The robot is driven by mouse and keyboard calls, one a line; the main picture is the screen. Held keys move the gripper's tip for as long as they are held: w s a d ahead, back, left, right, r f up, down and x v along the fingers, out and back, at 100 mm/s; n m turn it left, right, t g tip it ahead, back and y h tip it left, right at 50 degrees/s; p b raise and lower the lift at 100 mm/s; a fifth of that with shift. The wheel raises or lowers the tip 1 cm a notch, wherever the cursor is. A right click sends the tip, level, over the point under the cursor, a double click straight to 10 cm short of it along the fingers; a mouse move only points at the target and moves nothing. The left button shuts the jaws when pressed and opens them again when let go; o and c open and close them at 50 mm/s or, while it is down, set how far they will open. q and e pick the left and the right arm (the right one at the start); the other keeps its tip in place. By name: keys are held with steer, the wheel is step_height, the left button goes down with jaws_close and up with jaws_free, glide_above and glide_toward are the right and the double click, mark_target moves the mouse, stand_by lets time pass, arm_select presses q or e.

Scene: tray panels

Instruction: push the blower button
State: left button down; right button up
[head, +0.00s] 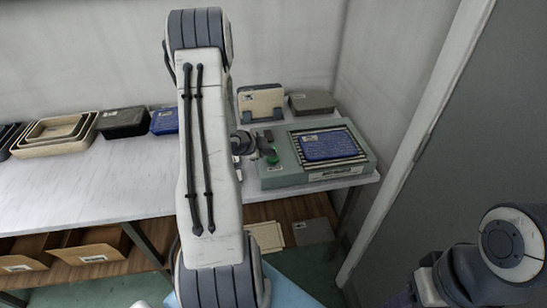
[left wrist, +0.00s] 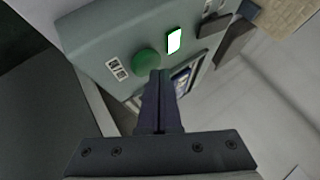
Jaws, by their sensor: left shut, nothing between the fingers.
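The blower box (head: 285,177) is a grey-green tray panel unit at the right end of the table. A round green button (head: 272,158) sits on its left part. In the left wrist view the green button (left wrist: 146,61) is a domed knob beside a lit white-green rectangular lamp (left wrist: 174,40) and a small pictogram label (left wrist: 118,68). My left gripper (head: 254,147) is shut and empty, its fingertips (left wrist: 158,75) right at the button's edge in the picture. I cannot tell whether they touch it. My left arm hides part of the table. My right gripper is out of view.
A blue panel (head: 330,145) lies on the box's striped grille. Behind stand a beige panel in a holder (head: 262,102) and a grey case (head: 312,102). Nested trays (head: 55,130), a black box (head: 122,121) and a blue box (head: 164,121) stand left. The table's left front is clear.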

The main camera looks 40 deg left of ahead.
mark_target(270, 158)
arm_select(q)
steer(key=shift+f+b, duration=0.3)
steer(key=shift+f, duration=0.1)
steer(key=shift+r, duration=0.15)
steer(key=shift+r+p, duration=0.8)
steer(key=shift+p, duration=0.15)
steer(key=shift+r, duration=0.1)
step_height(270, 158, up, 6)
steer(key=p, duration=0.5)
stand_by(0.4)
